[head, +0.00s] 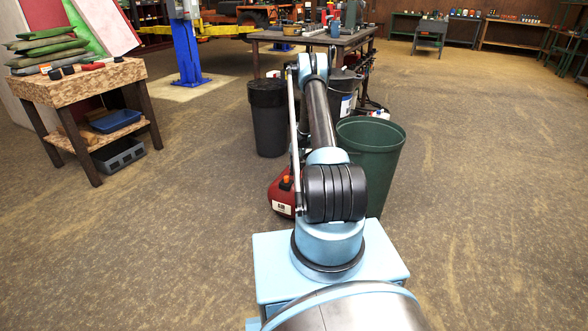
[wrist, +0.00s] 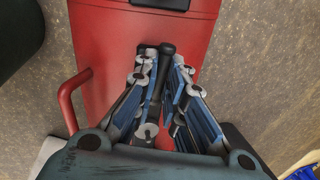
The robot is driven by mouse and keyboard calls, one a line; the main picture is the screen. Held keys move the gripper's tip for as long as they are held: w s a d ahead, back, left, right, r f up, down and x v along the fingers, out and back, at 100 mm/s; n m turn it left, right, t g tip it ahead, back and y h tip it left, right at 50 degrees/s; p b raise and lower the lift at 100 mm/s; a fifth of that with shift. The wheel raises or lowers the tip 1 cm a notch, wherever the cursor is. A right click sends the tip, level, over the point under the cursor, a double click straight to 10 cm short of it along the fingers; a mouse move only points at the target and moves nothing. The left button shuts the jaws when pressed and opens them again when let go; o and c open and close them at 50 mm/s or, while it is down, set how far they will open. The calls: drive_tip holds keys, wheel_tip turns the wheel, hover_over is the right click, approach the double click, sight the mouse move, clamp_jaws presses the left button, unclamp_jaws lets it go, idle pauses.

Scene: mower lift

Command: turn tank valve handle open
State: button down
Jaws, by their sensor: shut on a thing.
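The red tank (head: 281,196) stands on the floor behind my arm in the head view, partly hidden, with a white label and an orange top piece. In the wrist view the red tank (wrist: 110,40) fills the upper middle. A dark valve handle (wrist: 167,49) with a rounded end lies between the fingers of my gripper (wrist: 163,62). My gripper is shut on this handle, with one finger on each side. A small red part shows lower between the fingers. The lower end of the handle is hidden. My gripper is hidden in the head view.
A red tubular bar (wrist: 66,105) sticks out at the tank's left side. A green bin (head: 371,160) stands close to the right of the tank, and a black bin (head: 268,120) stands behind it. A workbench (head: 80,85) is at left. The floor at right is clear.

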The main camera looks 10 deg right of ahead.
drive_tip(key=shift+s+d+n, duration=0.1)
drive_tip(key=shift+d+n, duration=0.05)
drive_tip(key=shift+n, duration=0.45)
drive_tip(key=c, duration=1.6)
unclamp_jaws()
drive_tip(key=shift+c, duration=0.2)
wheel_tip(320, 180, up, 12)
drive_tip(key=s+d, duration=0.1)
drive_tip(key=shift+d+f, duration=0.2)
drive_tip(key=shift+d, duration=0.2)
drive_tip(key=shift+s, duration=0.1)
